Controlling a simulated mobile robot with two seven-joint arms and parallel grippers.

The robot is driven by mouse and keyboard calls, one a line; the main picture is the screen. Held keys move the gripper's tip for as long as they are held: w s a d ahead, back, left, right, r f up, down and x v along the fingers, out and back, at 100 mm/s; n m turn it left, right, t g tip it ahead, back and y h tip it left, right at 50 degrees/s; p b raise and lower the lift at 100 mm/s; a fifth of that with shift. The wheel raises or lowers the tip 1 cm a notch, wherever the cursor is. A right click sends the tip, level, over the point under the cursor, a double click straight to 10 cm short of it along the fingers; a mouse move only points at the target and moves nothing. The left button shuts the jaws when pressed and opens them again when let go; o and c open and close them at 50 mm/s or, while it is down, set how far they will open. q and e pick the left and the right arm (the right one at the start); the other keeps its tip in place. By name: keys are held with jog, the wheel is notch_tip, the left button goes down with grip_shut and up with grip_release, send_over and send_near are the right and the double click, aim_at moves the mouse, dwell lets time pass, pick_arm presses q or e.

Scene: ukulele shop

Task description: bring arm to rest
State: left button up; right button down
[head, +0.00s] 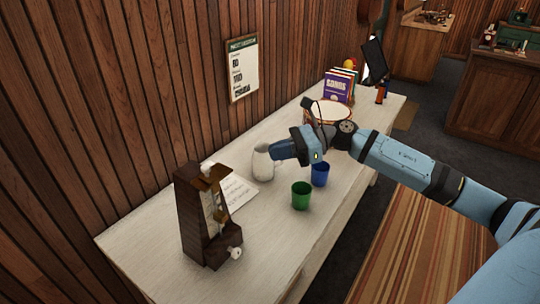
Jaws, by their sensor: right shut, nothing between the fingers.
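My right arm (405,164) comes in from the right over the white table (265,250). Its gripper (277,154) is shut and empty. It appears beside the white pitcher (262,165) in the picture, and I cannot tell whether the two touch. A blue cup (320,176) and a green cup (301,197) stand on the table below the wrist. My left gripper is not in view.
A wooden metronome (205,220) stands at the table's near left, with a paper sheet (239,192) behind it. A drum (330,111), books (340,87) and a dark screen (375,60) stand at the far end. A striped bench (415,255) is at right.

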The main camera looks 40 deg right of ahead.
dwell(0.4)
jog(key=s+a+f+n+t+h+p, duration=0.1)
jog(key=s+a+f+n+h+p, duration=0.1)
jog(key=s+a+f+n, duration=0.3)
jog(key=s+a+f+n+t+h+p, duration=0.1)
jog(key=s+a+f+n+h+p, duration=0.1)
jog(key=s+a+f+n+h, duration=0.3)
jog(key=s+a+f+n+t+h+p, duration=0.2)
jog(key=s+a+f+n+h, duration=0.2)
jog(key=s+f+n, duration=0.7)
notch_tip(320, 180, down, 7)
jog(key=a+n, duration=0.2)
jog(key=n, duration=0.3)
jog(key=shift+a+f, duration=0.15)
jog(key=shift+a, duration=0.2)
